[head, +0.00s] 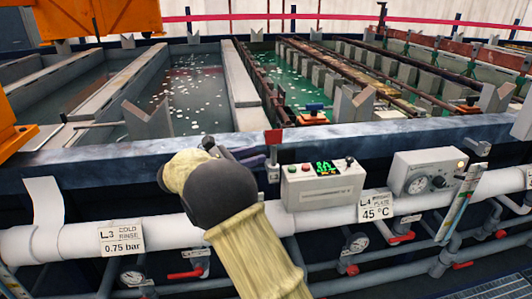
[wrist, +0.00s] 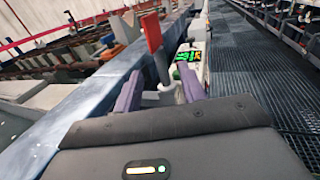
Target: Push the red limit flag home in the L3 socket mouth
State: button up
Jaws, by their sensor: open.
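The red limit flag (head: 273,136) stands nearly upright at the tank's front rim, left of a control box. In the wrist view the red flag (wrist: 152,33) leans slightly, and its thin grey stem runs down to a pale grey socket (wrist: 168,93). My gripper (head: 250,158) is just left of the flag in the head view. In the wrist view my gripper (wrist: 160,80) is open, its purple fingers apart on either side of the stem and socket.
The control box (head: 322,184) with a green display stands close right of the flag. The blue-grey tank rim (head: 90,150) runs along the left in the wrist view. White pipes carry an L3 cold rinse sign (head: 121,238) and an L4 sign (head: 376,205).

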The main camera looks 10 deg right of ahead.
jog(key=v, duration=1)
jog(key=shift+a, duration=0.4)
jog(key=shift+d, duration=0.1)
